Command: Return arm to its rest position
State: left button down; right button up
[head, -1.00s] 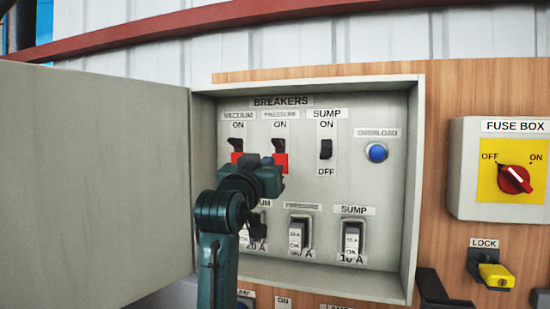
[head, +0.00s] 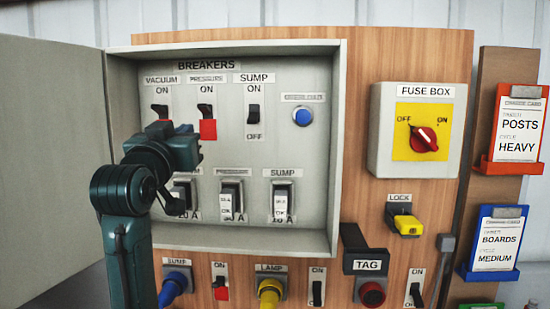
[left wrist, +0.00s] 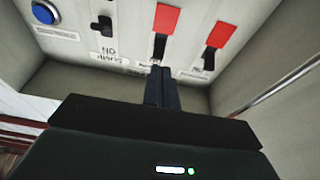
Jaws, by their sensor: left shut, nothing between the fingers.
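My left gripper (head: 182,150) is shut and empty, in front of the open breaker box (head: 338,150), a little below the pressure switch (head: 206,118). My arm comes up from the lower left of the head view and hides part of the vacuum switch's lower area and the vacuum fuse below it. In the left wrist view, which shows the panel upside down, the closed fingers (left wrist: 160,85) point at the panel close to the pressure switch (left wrist: 163,30). I cannot tell whether they touch it. My right gripper is not in view.
The box door (head: 50,160) stands open at the left. The sump switch (head: 253,108) and blue overload button (head: 303,116) are right of the gripper. The fuse box (head: 385,150), yellow lock (head: 405,223) and card holders (head: 518,125) stand further right. Plugs and switches line the bottom.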

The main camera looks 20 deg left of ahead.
pick_arm(q)
jog(key=s+d+f+m+g+h, duration=0.1)
jog(key=d+f+m+g+h, duration=0.2)
jog(key=f, duration=1.2)
jog(key=s+d+f+g, duration=0.2)
jog(key=d+f+g, duration=0.15)
jog(key=f, duration=1.15)
jog(key=s+d+f+m+g+h, duration=0.1)
jog(key=s+d+f+g, duration=0.15)
jog(key=s+f, duration=0.6)
jog(key=s+d+f+g+h, duration=0.15)
jog(key=s+f+g, duration=0.25)
jog(key=s+f, duration=0.4)
jog(key=s+d+f+m+g, duration=0.1)
jog(key=s+d+f+g, duration=0.25)
jog(key=s+f, duration=0.45)
jog(key=w+d+f+t+h, duration=0.2)
jog(key=w+d+f+t, duration=0.2)
jog(key=f+t, duration=0.2)
notch_tip(320, 180, down, 2)
jog(key=shift+w+d+f+m, duration=0.15)
jog(key=shift+d+f+m, duration=0.05)
jog(key=shift+d+m, duration=0.1)
jog(key=shift+a, duration=0.1)
